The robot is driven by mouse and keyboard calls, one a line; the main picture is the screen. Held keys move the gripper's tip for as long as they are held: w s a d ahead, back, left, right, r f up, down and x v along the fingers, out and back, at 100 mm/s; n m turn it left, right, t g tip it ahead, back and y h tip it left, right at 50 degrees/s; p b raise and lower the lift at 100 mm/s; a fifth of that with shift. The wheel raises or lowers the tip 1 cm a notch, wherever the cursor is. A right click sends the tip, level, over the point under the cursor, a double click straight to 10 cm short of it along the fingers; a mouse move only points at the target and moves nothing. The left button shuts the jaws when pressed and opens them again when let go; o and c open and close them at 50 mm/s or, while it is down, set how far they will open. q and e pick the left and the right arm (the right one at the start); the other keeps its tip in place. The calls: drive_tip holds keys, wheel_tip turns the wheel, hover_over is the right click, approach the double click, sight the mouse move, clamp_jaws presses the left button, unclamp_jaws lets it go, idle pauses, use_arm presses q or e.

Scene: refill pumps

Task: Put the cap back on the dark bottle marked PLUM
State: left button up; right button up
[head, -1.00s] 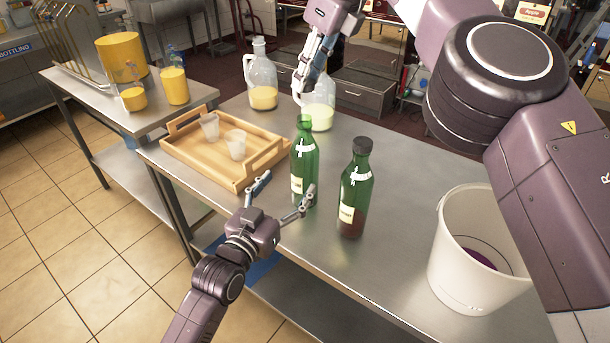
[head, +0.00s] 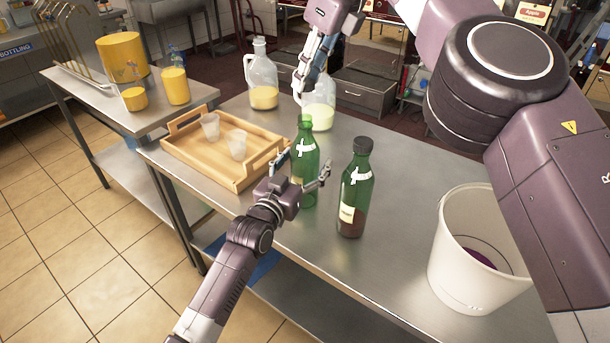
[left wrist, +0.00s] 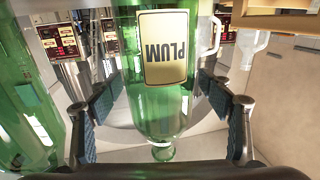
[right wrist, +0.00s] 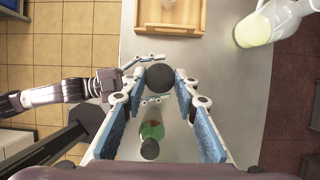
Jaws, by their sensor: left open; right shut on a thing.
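The green bottle marked PLUM (head: 308,150) stands upright and uncapped on the steel table. Its label shows in the left wrist view (left wrist: 165,48), inverted. My left gripper (head: 302,168) is open, its fingers on either side of this bottle; no firm contact shows. My right gripper (head: 301,90) is above and behind the bottle. In the right wrist view the right gripper (right wrist: 160,80) is shut on a round black cap (right wrist: 160,77), which hides what lies straight below it. The cap cannot be made out in the head view.
A second green bottle (head: 353,195) with a black cap stands just right of the PLUM bottle. A wooden tray (head: 190,165) with two cups is left. Two jugs, one a pale jug (head: 262,80), stand behind. A white bucket (head: 450,270) stands right.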

use_arm(q)
drive_tip(key=c, duration=1.8)
use_arm(e)
hover_over(308, 136)
drive_tip(key=w, duration=0.1)
drive_tip(key=shift+f, duration=2.5)
drive_tip(key=shift+f, duration=0.1)
drive_tip(key=shift+f, duration=0.75)
drive_tip(key=shift+f, duration=0.55)
